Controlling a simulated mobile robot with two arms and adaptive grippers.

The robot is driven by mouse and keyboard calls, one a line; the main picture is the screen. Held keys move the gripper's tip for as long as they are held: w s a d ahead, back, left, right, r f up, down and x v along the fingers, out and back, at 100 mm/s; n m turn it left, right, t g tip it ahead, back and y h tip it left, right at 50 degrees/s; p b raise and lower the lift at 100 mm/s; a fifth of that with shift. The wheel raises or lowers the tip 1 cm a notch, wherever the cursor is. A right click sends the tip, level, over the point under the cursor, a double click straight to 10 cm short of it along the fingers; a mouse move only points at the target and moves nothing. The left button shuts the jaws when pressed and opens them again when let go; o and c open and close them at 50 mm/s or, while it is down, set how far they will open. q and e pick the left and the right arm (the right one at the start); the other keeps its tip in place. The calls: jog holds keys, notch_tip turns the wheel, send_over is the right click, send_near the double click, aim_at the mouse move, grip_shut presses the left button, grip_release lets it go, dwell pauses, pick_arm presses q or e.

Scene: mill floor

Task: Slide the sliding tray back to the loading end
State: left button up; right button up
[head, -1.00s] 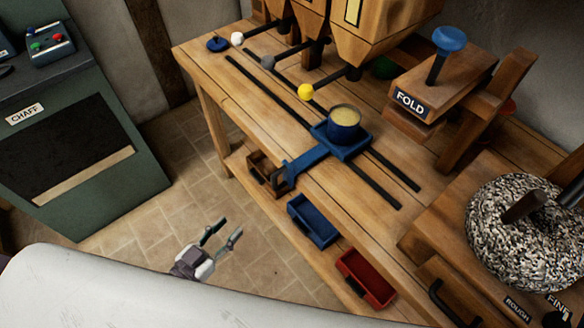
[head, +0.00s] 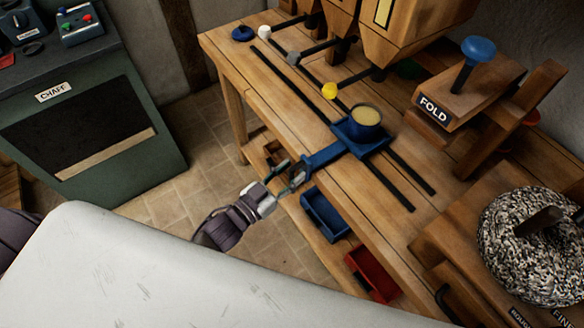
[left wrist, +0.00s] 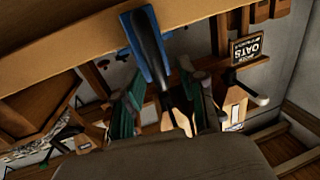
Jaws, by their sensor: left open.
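The blue sliding tray (head: 365,150) sits across two dark rails on the wooden bench, partway along them. It carries a round blue tub (head: 365,122) with pale contents. The tray's blue arm (head: 324,155) reaches past the bench's near edge to a handle. My left gripper (head: 291,180) is open at this handle, its fingers partly overlapping it. In the left wrist view the blue and dark handle (left wrist: 146,48) reaches down between my open green-padded fingers (left wrist: 165,100). Whether the fingers touch it I cannot tell. My right gripper is out of view.
Dark rails (head: 278,75) run clear toward the bench's far left end, near a blue disc (head: 242,34). Hoppers with knobbed levers, including a yellow knob (head: 329,90), stand behind. Blue (head: 325,215) and red (head: 370,275) bins sit below. The FOLD press (head: 455,105) stands right.

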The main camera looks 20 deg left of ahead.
pick_arm(q)
jog(key=shift+w+d, duration=0.2)
jog(key=shift+w, duration=0.25)
grip_shut()
